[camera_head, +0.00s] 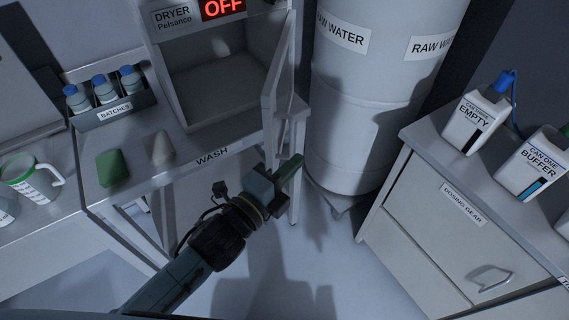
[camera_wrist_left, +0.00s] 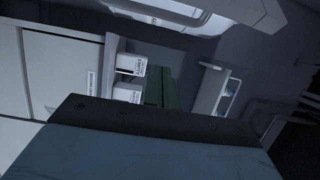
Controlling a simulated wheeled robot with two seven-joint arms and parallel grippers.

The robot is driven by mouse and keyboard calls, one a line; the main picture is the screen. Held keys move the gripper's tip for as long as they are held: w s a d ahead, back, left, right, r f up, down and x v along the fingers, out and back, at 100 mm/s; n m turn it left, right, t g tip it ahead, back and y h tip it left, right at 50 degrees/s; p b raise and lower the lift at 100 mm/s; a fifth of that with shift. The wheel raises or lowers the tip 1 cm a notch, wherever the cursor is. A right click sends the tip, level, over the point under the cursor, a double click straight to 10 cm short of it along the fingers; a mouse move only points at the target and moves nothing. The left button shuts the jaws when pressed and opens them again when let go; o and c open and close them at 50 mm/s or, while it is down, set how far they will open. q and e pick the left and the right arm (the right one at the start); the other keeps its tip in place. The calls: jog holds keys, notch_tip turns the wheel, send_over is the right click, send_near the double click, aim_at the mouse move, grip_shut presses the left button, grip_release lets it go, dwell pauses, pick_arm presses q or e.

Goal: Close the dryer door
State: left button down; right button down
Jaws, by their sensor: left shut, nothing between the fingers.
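The dryer (camera_head: 163,84) stands at the back of the wash bench, with a red OFF display on top. Its door (camera_head: 277,82) stands open, swung out on the right side, and the chamber inside looks empty. My left gripper (camera_head: 290,172) is shut and empty. It is in front of the bench's right end, below and slightly right of the door's lower edge in the head view, apart from it as far as I can tell. In the left wrist view the green fingers (camera_wrist_left: 162,88) show, but the door does not. My right gripper is not in view.
A raw water drum (camera_head: 350,110) stands close right of the door. The dosing gear cabinet (camera_head: 440,215) is at right. Floor is free between.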

aim_at(292, 141)
pick_arm(q)
jog(key=w+p, duration=0.1)
jog(key=w, duration=0.5)
jog(key=shift+w, duration=0.35)
jog(key=shift+a, duration=0.15)
